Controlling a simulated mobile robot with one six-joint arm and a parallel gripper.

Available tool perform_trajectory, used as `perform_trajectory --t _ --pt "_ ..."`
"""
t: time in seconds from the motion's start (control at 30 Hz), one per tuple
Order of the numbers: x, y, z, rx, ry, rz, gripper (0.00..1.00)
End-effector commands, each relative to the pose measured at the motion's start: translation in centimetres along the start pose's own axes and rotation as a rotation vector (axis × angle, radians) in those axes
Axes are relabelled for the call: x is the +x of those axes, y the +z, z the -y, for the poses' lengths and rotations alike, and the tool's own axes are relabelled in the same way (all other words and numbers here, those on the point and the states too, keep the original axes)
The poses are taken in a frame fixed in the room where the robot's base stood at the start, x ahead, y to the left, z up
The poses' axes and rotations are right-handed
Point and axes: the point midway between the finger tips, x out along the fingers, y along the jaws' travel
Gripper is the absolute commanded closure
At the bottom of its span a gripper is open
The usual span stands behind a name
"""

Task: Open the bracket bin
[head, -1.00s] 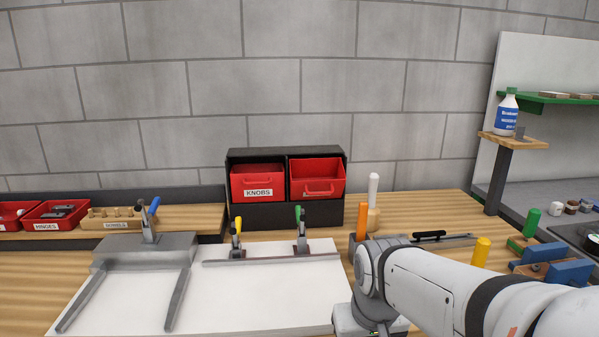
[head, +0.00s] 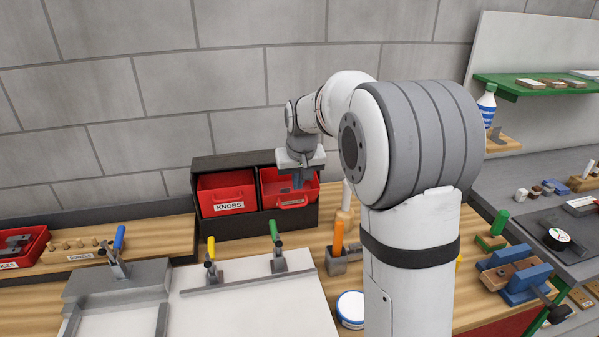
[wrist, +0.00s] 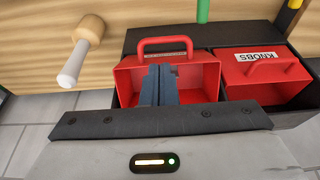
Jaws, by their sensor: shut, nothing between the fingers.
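The black two-slot bin cabinet (head: 240,226) stands against the wall and holds two red bins. The left one (head: 227,192) is labelled KNOBS. The right one (head: 303,193), taken as the bracket bin, has a red handle; its label cannot be read. In the wrist view this bin (wrist: 205,80) shows its handle at the top and part of its inside. My gripper (head: 298,184) is shut and empty at the right bin. In the wrist view the shut fingers (wrist: 158,84) overlap the bin's opening, behind its front wall; whether they touch it I cannot tell.
Clamps with yellow (head: 211,247) and green (head: 274,232) handles stand on the white board in front of the cabinet. An orange-handled tool (head: 338,238) in a grey holder and a wooden mallet (wrist: 90,28) are close to the right. Bare wall is above the cabinet.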

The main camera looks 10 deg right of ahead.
Motion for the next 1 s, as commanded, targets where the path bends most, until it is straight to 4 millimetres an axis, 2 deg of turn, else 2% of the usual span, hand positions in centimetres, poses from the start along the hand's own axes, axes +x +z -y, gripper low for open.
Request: perform_trajectory --t 0.2,0.33,0.5,0.83,1.0 --pt "3.8 0.1 -0.1 0.001 0.0 0.003 1.0" --pt "5.2 0.0 -0.1 0.002 0.0 0.001 1.0" --pt "5.9 0.0 -0.1 0.002 0.001 0.0 1.0" --pt "6.0 0.1 -0.1 0.001 0.0 -0.002 1.0" --pt "6.4 0.3 0.9 -0.014 -0.004 -0.022 1.0"
